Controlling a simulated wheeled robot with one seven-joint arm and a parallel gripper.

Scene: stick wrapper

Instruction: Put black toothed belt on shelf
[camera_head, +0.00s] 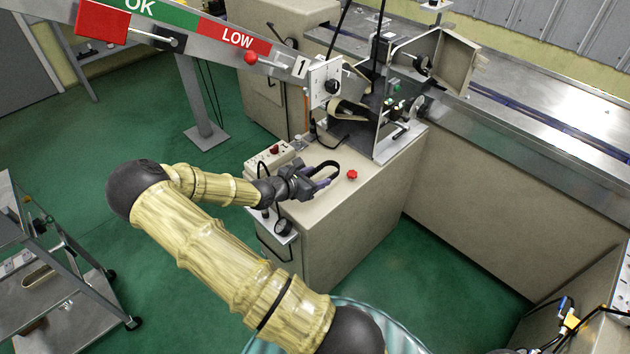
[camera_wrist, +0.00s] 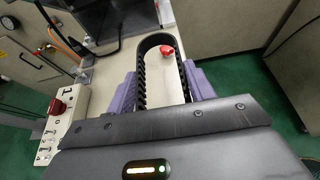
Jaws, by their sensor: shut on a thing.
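The black toothed belt (camera_wrist: 158,38) is a narrow upright-looking loop in the wrist view, its teeth facing inward. My gripper (camera_wrist: 161,92) is shut on it, with the purple fingers pressed on its two outer sides. In the head view the belt (camera_head: 329,165) sticks out from my gripper (camera_head: 318,182) over the beige machine cabinet top. Whether the belt touches the top is unclear. A grey trolley with shelves (camera_head: 72,318) stands at the left edge, partly cut off; no other clear shelf shows.
A red button (camera_head: 352,175) sits on the cabinet top (camera_head: 375,185) close to the belt. A switch box (camera_head: 268,158) and a gauge (camera_head: 284,228) are beside my gripper. The wrapper machine (camera_head: 400,100) rises behind. Green floor (camera_head: 130,290) lies open between trolley and cabinet.

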